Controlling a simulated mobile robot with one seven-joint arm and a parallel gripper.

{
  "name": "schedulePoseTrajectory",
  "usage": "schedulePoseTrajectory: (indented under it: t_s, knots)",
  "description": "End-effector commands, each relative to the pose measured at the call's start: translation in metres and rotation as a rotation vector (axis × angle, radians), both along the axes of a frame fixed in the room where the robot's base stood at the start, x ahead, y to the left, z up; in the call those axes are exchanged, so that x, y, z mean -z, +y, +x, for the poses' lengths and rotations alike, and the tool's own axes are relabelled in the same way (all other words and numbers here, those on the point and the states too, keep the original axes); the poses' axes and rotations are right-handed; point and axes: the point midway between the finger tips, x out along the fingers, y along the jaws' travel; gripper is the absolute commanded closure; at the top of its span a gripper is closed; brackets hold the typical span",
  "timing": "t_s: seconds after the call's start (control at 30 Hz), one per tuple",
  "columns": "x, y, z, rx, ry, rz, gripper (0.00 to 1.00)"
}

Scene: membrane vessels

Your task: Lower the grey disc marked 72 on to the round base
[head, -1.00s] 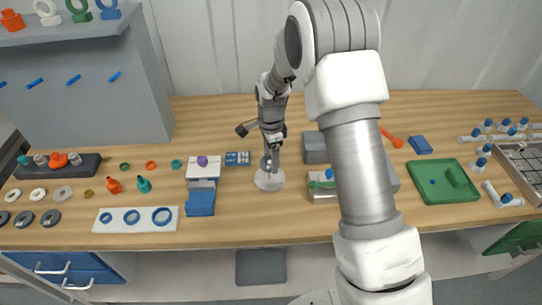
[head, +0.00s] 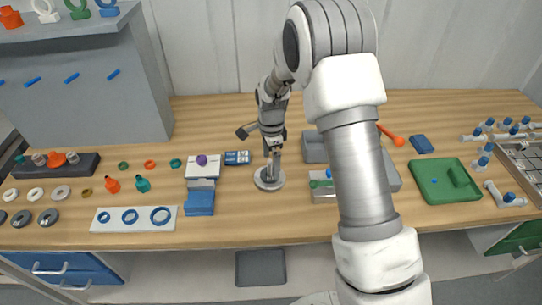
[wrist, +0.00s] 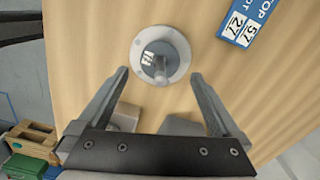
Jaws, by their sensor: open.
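The round base (wrist: 179,77) is a pale flanged disc on the wooden table with a post (wrist: 160,70) rising from its middle. A grey disc (wrist: 150,48) with a small white label sits around the post, within the base's rim; its number is too small to read surely. In the head view the base (head: 270,186) stands below my gripper (head: 272,152), with dark grey around the post. In the wrist view my gripper (wrist: 158,75) is open, its fingers apart either side of the post, not touching the disc.
A blue number card (wrist: 247,20) lies close to the base. White-and-blue blocks (head: 200,195) stand to the left and a grey box (head: 314,147) to the right. A white board with blue rings (head: 135,219) lies front left. The table directly before the base is clear.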

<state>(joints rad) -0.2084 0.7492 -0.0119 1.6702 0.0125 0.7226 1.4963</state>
Motion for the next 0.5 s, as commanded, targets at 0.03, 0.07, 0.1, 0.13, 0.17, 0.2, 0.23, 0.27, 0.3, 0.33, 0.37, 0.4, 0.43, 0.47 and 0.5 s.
schedulePoseTrajectory:
  t_s: [0.03,0.07,0.1,0.13,0.17,0.2,0.23,0.27,0.3,0.33,0.37,0.4,0.43,0.47,0.5]
  knots:
    - [-0.002,0.0,0.0,0.0,-0.001,0.0,0.0]
    - [-0.004,0.0,0.0,0.0,-0.001,0.0,0.0]
    - [-0.008,0.0,0.001,0.0,-0.002,0.001,0.0]
    - [-0.011,0.0,0.001,0.0,-0.003,0.0,0.0]
    - [-0.015,0.0,0.001,0.0,-0.004,0.0,0.0]
    - [-0.022,0.0,0.001,0.0,-0.004,0.0,0.0]
    - [-0.028,0.0,0.001,0.0,-0.005,0.0,0.0]
    - [-0.035,0.0,0.001,0.0,-0.006,0.001,0.0]
    - [-0.044,0.0,0.001,0.0,-0.006,0.001,0.0]
    - [-0.052,0.001,0.001,0.0,-0.006,0.001,0.0]
    - [-0.059,0.001,0.001,-0.001,-0.006,0.001,0.0]
    - [-0.069,0.001,0.001,-0.001,-0.006,0.001,0.0]
    - [-0.077,0.001,0.001,-0.001,-0.007,0.001,0.0]
    - [-0.085,0.001,0.001,-0.001,-0.007,0.001,0.0]
    - [-0.094,0.0,0.001,0.0,-0.006,0.001,0.0]
